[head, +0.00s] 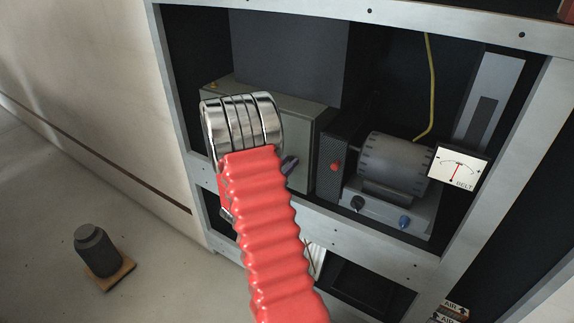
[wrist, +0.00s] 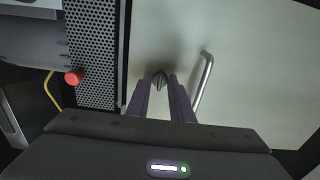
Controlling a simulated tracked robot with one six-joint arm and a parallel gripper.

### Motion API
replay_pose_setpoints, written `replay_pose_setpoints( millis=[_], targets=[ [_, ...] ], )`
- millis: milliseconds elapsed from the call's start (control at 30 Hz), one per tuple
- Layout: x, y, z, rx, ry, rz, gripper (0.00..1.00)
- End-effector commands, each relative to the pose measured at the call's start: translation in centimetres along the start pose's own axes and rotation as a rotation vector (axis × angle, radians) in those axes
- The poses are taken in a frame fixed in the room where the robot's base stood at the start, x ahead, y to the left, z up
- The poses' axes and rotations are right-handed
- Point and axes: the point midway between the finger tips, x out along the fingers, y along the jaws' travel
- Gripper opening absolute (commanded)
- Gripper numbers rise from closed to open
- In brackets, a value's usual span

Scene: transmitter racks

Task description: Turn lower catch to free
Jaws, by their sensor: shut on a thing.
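In the wrist view the lower catch (wrist: 159,82) is a small dark knob on a pale grey-green door panel (wrist: 255,65). My gripper (wrist: 160,76) is shut on it, with a dark finger on either side. The catch's exact angle is hard to read between the fingers. In the head view the panel (head: 302,110) shows in the rack's left bay. My red arm sleeve and metal wrist rings cover the catch there, and only a bit of dark finger shows beside the sleeve. A small brass-coloured fitting (head: 213,86) sits at the panel's upper left.
A metal bar handle (wrist: 203,86) stands out from the panel close beside my fingers. A perforated dark panel with a red button (head: 335,165) adjoins it, then a motor (head: 394,160) and a belt gauge (head: 458,167). A dark cylinder (head: 97,250) stands on the floor at left.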

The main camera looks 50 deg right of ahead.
Motion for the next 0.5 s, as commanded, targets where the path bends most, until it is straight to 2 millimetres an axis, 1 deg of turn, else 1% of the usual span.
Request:
replay_pose_setpoints(
  millis=[33, 200, 233, 400, 500],
  targets=[
    [-0.10, 0.12, 0.54, -0.005, -0.011, 0.000, 0.00],
    [-0.10, 0.13, 0.54, -0.004, -0.011, 0.000, 0.00],
    [-0.10, 0.13, 0.54, -0.004, -0.012, 0.000, 0.22],
    [-0.05, 0.09, 0.33, -0.002, -0.007, 0.000, 0.34],
    [-0.04, 0.07, 0.24, -0.001, -0.005, 0.000, 0.39]
  ],
)
